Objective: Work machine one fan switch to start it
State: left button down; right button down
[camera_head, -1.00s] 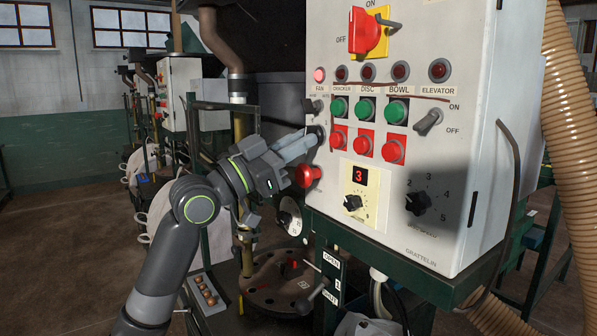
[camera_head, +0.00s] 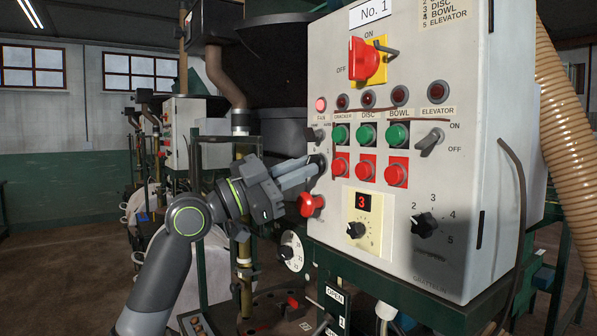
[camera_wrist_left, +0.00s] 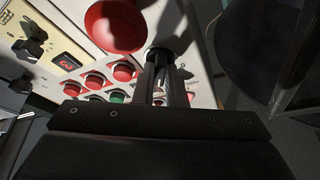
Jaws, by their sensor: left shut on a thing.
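The control box (camera_head: 458,260) marked No. 1 stands on the right in the head view. My left gripper (camera_head: 316,166) reaches the box's left side and is shut on the dark fan switch (camera_head: 321,160), whose face is mostly hidden by the fingers. In the left wrist view the two fingers (camera_wrist_left: 166,82) point at this round black switch (camera_wrist_left: 157,54), just below the big red mushroom button (camera_wrist_left: 114,26). I cannot read its position. My right gripper is out of view.
Green and red push buttons (camera_head: 365,165) lie to the right. A ribbed hose (camera_head: 568,130) hangs at the far right.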

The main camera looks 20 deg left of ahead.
pick_arm(q)
jog(key=c, duration=1.5)
grip_release()
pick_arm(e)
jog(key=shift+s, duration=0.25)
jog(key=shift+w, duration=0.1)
